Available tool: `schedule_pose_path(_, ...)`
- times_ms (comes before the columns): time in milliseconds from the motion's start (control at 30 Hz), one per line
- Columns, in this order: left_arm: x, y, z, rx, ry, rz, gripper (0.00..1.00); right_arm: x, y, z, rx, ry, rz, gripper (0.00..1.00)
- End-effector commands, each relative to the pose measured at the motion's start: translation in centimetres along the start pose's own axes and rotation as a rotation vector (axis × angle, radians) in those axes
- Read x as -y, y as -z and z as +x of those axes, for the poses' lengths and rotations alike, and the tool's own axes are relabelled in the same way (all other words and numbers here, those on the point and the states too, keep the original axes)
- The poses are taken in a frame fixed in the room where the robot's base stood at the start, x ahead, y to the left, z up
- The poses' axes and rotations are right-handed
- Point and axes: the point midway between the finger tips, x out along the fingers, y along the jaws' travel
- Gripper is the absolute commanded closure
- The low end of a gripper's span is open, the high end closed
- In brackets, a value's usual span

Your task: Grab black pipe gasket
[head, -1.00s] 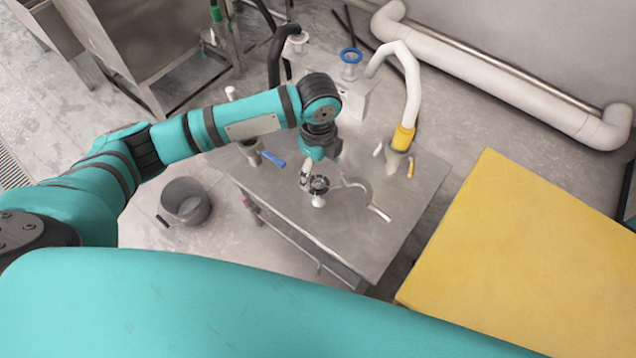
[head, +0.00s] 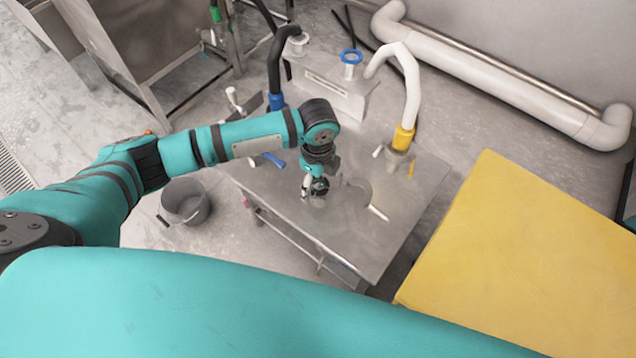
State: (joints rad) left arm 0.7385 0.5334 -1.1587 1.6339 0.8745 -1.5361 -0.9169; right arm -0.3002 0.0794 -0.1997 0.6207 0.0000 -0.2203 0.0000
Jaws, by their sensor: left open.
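My left gripper (head: 315,188) is open and points down over the steel table (head: 370,245), near its middle. Dark, rounded finger parts and a pale finger show at its tip. I cannot make out a separate black pipe gasket with certainty; it may be hidden under or between the fingers. A pale round piece lies just right of the gripper, with a light handle (head: 378,212) beside it. My right gripper is not in view.
A black hose with a blue collar (head: 276,101) and a white hose with a yellow collar (head: 403,137) rise at the back of the table. A grey bucket (head: 185,202) stands on the floor at left. A yellow surface (head: 530,260) lies right. The table's front right is clear.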

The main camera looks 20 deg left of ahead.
Motion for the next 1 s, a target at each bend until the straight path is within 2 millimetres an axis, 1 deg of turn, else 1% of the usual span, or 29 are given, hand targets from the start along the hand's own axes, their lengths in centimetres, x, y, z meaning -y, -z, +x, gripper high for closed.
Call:
schedule_pose_path(133,-0.01,0.04,0.12,-0.001,0.000,0.000,0.22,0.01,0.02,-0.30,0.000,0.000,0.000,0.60)
schedule_pose_path(433,-0.01,0.02,0.28,0.000,0.000,0.000,0.22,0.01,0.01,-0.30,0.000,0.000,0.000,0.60)
schedule_pose_path(467,-0.01,0.02,0.28,0.000,0.000,0.000,0.23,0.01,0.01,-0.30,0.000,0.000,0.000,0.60)
schedule_pose_path(800,-0.02,0.00,0.27,0.000,0.000,0.000,0.67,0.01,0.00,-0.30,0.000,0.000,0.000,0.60)
schedule_pose_path(1000,-0.03,-0.01,0.27,0.000,-0.001,0.000,0.67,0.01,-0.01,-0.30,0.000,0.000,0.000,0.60)
